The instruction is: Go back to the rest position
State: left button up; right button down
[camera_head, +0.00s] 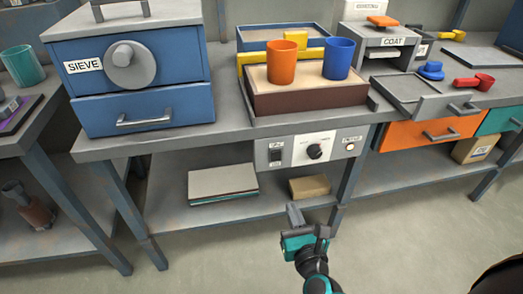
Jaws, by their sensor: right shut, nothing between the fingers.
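My right gripper (306,219) comes up from the bottom edge of the head view and stands in front of the workbench (230,142), below the level of its top. It is shut with nothing held, and it touches nothing that I can see. Behind it is the lower shelf of the bench. My left gripper is not in view. A dark rounded shape is cut off at the bottom right corner; I cannot tell what it is.
A blue sieve box (185,55) stands on the bench at left. An orange cup (281,62) and a blue cup (338,58) stand on a brown block (305,97). A control panel (292,149) is on the bench front. The floor (235,255) before it is clear.

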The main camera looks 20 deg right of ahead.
jog(key=s+a+r+n+g+y, duration=0.15)
jog(key=a+n+y, duration=0.65)
jog(key=n, duration=1.3)
jog(key=s+a+f+n+g+h, duration=0.1)
jog(key=s+n+g, duration=0.15)
jog(key=n, duration=0.75)
jog(key=s+a+f+n+g, duration=0.1)
jog(key=s+a+n+g, duration=0.15)
jog(key=n, duration=0.85)
pick_arm(q)
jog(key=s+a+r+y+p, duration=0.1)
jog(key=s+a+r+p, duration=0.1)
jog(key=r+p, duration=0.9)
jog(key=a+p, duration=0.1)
jog(key=p, duration=0.4)
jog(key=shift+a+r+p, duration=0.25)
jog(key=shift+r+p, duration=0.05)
jog(key=shift+p, duration=0.05)
pick_arm(e)
jog(key=s+d+r+h, duration=0.1)
jog(key=d+r, duration=0.3)
jog(key=r, duration=0.8)
jog(key=shift+s+m, duration=0.4)
jog(key=shift+s, duration=0.15)
jog(key=shift+t, duration=0.25)
